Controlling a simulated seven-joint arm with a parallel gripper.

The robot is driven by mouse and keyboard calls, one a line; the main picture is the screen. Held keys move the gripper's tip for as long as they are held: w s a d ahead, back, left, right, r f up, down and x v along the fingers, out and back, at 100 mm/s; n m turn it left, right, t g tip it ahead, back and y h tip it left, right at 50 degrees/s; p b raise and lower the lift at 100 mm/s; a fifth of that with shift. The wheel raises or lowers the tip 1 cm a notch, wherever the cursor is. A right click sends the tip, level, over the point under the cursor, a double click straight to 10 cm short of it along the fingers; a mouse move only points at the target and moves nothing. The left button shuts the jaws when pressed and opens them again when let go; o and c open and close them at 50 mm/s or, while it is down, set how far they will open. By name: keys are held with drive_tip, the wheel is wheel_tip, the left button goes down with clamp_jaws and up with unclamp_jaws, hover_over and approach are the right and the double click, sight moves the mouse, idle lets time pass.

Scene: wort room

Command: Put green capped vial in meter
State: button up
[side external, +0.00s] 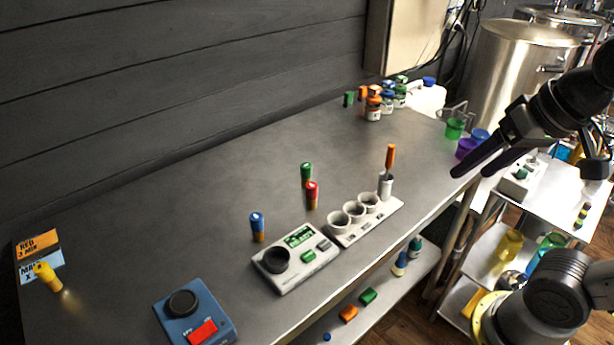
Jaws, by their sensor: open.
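The green capped vial (306,174) stands upright on the grey table, just behind a red capped vial (312,195). Its body is amber, and the red capped vial partly overlaps its lower part. The meter (296,263) is a pale box with a green display, two buttons and a round dark well (276,260) at its left; I see no vial standing in the well. My gripper (468,172) is open and empty above the table's right edge, to the right of the vials and apart from them.
A blue capped vial (257,227) stands left of the meter. A rack (366,219) with round cups and an orange-handled tool (389,158) sits right of it. A blue device (195,313) is at front left. Bottles (374,107) cluster at the back. The left-middle table is clear.

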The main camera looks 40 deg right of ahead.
drive_tip(key=w+r+m, duration=0.4)
drive_tip(key=w+r, duration=0.3)
drive_tip(key=w, duration=0.1)
drive_tip(key=m+g+h, duration=0.1)
drive_tip(key=m+g, duration=0.4)
drive_tip(key=m, duration=0.2)
hover_over(306, 166)
wheel_tip(306, 166, down, 14)
wheel_tip(306, 166, down, 8)
drive_tip(key=shift+s+r, duration=0.1)
drive_tip(key=shift+w+d+f, duration=0.1)
drive_tip(key=shift+f, duration=1.45)
drive_tip(key=shift+w+f, duration=0.1)
drive_tip(key=shift+f, duration=1.4)
clamp_jaws()
